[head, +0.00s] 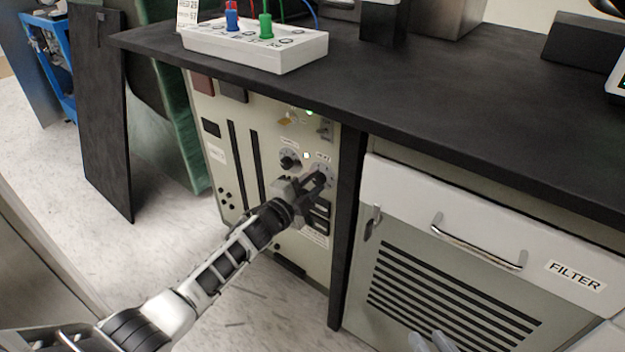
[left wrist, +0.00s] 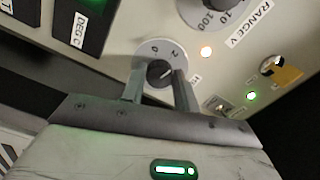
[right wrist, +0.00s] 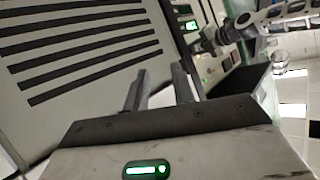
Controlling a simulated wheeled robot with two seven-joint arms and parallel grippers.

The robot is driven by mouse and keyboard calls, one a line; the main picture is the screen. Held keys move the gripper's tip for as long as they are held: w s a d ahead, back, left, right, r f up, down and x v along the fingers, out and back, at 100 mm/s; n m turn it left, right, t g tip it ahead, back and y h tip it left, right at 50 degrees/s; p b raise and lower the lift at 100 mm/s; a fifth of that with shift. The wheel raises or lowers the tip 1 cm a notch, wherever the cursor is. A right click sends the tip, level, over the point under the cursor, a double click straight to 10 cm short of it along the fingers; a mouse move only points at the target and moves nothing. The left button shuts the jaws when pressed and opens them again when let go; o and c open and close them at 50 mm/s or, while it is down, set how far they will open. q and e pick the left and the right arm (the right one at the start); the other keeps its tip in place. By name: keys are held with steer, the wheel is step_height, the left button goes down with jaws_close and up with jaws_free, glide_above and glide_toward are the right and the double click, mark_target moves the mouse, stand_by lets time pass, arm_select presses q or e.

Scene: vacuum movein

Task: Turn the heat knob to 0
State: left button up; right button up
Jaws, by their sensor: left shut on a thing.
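The heat knob (head: 322,171) is a small dark knob on a pale round dial, on the cream control panel under the black counter. In the left wrist view the knob (left wrist: 159,72) sits between my fingers, with its dial marks partly hidden. My left gripper (head: 316,181) reaches the panel from the lower left. It is closed on the knob, one finger on each side (left wrist: 160,85). The dial value cannot be read clearly. My right gripper (right wrist: 158,82) is open and empty; its fingertips (head: 431,343) show at the bottom of the head view, before the filter cabinet.
A second knob (head: 289,160), the range knob in the left wrist view (left wrist: 212,8), is left of the heat knob. Lit indicators (left wrist: 206,52) and a toggle switch (head: 326,131) are close by. The counter (head: 450,120) overhangs the panel. A drawer handle (head: 478,250) projects at right.

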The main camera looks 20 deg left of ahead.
arm_select(q)
steer(key=shift+n, duration=0.5)
steer(key=shift+n+p, duration=0.4)
steer(key=shift+n, duration=0.6)
steer(key=n+p, duration=0.1)
steer(key=n, duration=0.2)
steer(key=shift+n, duration=2.2)
steer(key=shift+f+n+p, duration=0.1)
steer(key=shift+n+p, duration=0.25)
steer(key=shift+n, duration=0.35)
arm_select(e)
steer(key=shift+d+f+g+h, duration=0.3)
steer(key=shift+f+g+h, duration=0.1)
steer(key=shift+f+g, duration=0.4)
steer(key=shift+s, duration=0.1)
steer(key=shift+f, duration=0.1)
